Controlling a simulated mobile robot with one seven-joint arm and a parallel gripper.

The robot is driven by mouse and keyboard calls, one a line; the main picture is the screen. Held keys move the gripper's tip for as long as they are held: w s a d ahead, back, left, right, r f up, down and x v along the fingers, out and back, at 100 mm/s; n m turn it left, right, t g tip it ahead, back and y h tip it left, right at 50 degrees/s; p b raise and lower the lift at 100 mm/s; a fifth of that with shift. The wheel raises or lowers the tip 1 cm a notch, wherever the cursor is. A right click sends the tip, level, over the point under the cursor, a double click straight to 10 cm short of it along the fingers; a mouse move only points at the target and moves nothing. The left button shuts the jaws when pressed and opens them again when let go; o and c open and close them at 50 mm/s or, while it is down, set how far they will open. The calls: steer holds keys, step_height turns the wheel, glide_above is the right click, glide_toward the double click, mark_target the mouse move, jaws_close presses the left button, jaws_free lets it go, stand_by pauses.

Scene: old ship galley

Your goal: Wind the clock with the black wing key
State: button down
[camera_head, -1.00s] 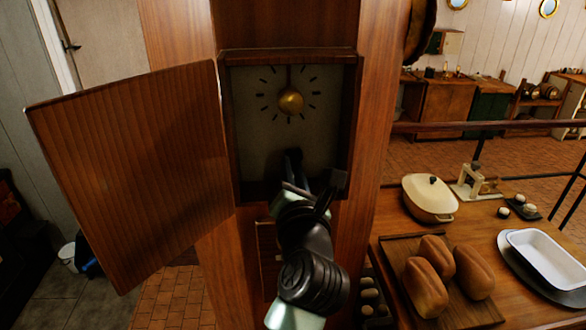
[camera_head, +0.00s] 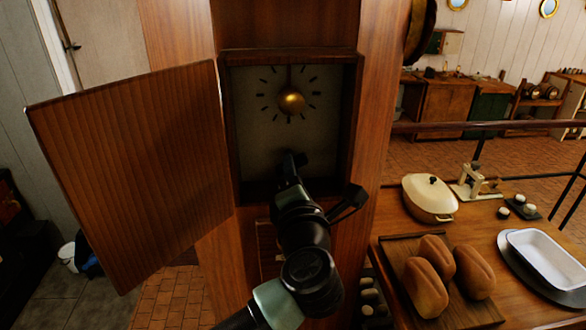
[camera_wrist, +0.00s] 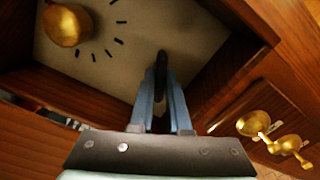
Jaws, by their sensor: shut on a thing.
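The clock is set in a wooden case, with a pale face (camera_head: 255,120), dark hour marks and a round brass knob (camera_head: 291,100) at the middle. Its wooden door (camera_head: 130,170) stands open to the left. My gripper (camera_head: 290,170) reaches into the case at the lower part of the face. In the wrist view my gripper (camera_wrist: 161,95) is shut on the black wing key (camera_wrist: 161,66), whose far end is at the face below the marks. Whether the key is seated in a hole cannot be told. My fingers hide part of it.
The case walls (camera_head: 350,120) stand close around my gripper. At the right, a table holds a board (camera_head: 400,246) with loaves (camera_head: 472,270), a cream pot (camera_head: 428,198) and a white dish (camera_head: 548,258). Brass things (camera_wrist: 255,124) show at the wrist view's right.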

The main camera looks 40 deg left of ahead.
steer(key=shift+r+m, duration=0.1)
steer(key=shift+m, duration=1.6)
steer(key=m, duration=0.3)
steer(key=shift+d, duration=0.1)
steer(key=m, duration=0.4)
steer(key=c, duration=0.9)
jaws_free()
steer(key=shift+v, duration=2.95)
